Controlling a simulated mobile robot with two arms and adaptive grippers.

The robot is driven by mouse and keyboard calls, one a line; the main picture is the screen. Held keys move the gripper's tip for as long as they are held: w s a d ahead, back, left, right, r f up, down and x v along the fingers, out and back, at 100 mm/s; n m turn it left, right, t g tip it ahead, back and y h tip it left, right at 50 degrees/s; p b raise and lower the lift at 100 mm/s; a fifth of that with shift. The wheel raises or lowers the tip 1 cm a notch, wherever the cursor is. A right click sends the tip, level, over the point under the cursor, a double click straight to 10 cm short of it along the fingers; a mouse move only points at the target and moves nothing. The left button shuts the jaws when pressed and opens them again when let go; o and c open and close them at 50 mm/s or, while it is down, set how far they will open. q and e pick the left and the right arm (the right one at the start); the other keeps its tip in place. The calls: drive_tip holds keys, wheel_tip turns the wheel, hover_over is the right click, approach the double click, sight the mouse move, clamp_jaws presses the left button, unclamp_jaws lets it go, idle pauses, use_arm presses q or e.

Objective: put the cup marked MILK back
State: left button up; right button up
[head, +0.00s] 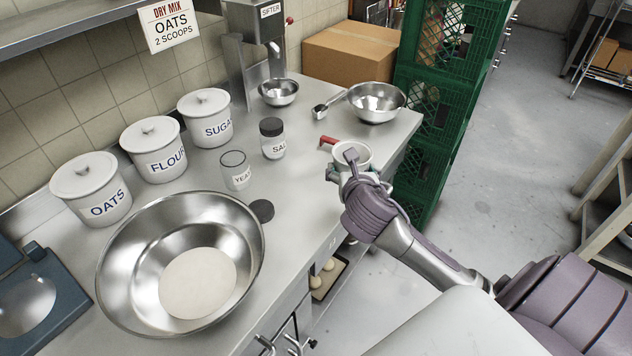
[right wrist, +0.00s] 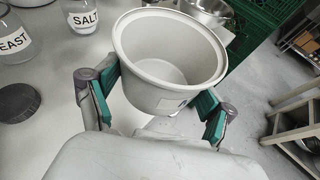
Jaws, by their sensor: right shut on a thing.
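A white cup (head: 346,152) is near the right edge of the steel counter (head: 300,185). My right gripper (head: 352,172) is shut on it, and the arm reaches in from the lower right. In the right wrist view the cup (right wrist: 168,58) sits between the green finger pads of the gripper (right wrist: 158,105). It is tilted with its open mouth toward the camera and looks empty inside. A sliver of its label shows low on its wall, but I cannot read the word. My left gripper is not in view.
Jars marked OATS (head: 95,190), FLOUR (head: 155,150) and SUGAR (head: 205,118) line the wall. YEAST (head: 236,171) and SALT (head: 273,140) jars stand mid-counter. A large bowl (head: 120,270) fills the front. A red item (head: 328,141) is beside the cup. Green crates (head: 420,150) stand right.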

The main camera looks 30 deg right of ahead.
hover_over(315, 187)
wheel_tip(315, 187, down, 7)
drive_tip(key=shift+r, duration=0.1)
drive_tip(key=shift+f, duration=1.9)
drive_tip(key=shift+f, duration=0.15)
drive_tip(key=o, duration=1.2)
drive_tip(key=shift+d, duration=0.1)
drive_tip(key=v, duration=1.2)
